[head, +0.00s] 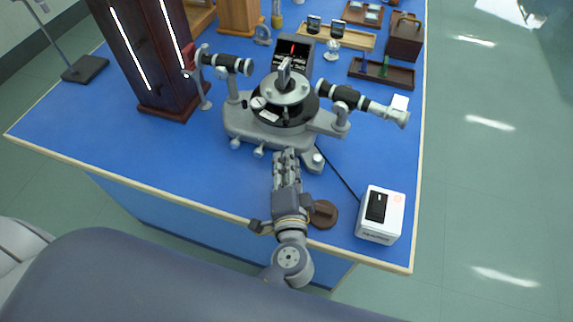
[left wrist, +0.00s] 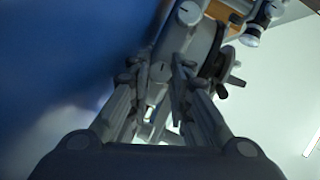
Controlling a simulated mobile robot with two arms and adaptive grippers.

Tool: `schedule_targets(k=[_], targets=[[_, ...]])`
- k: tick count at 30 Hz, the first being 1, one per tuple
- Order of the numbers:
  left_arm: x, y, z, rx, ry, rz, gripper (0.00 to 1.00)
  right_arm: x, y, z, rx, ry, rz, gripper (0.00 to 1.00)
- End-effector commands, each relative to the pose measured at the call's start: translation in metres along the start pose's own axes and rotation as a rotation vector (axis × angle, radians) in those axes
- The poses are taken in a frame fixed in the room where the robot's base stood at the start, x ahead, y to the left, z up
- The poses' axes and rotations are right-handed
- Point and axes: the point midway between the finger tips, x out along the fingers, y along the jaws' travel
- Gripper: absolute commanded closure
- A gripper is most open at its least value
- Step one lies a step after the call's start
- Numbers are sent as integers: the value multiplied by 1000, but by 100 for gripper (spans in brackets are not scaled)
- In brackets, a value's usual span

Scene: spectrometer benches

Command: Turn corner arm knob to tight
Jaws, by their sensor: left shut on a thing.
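The grey spectrometer (head: 285,120) stands on the blue bench, with a round table and prism on top and dark tubes to either side. My left gripper (head: 286,158) reaches it from the front, with its fingertips at the near edge of the base. In the left wrist view the fingers (left wrist: 158,75) are closed in on a small grey knob (left wrist: 158,72) with a dark mark. The fingers hide most of the knob, and I cannot read its tightness. A second grey knob (left wrist: 188,13) with a dark line shows beyond. My right gripper is in neither view.
A white box (head: 381,222) with a black front and a brown round disc (head: 324,214) sit on the bench to the right of my left wrist. A tall dark cabinet (head: 150,60) stands at left. The bench (head: 110,140) is clear at front left.

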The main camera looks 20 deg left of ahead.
Motion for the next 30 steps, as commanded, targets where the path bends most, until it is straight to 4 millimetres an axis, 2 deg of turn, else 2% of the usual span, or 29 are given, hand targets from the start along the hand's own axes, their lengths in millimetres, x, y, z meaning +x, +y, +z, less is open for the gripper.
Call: schedule_targets(k=[9,10,12,13,23,26,30], targets=[[0,-1,-2,0,5,-3,100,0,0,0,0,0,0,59],[0,-1,-2,0,5,-3,79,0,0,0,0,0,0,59],[0,-1,-2,0,4,-3,63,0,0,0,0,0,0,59],[0,-1,-1,0,4,-3,61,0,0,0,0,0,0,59],[-1,0,0,0,1,1,61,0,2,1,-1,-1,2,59],[-8,1,0,1,1,3,61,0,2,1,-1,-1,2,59],[-28,1,0,2,1,4,61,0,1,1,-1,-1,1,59]])
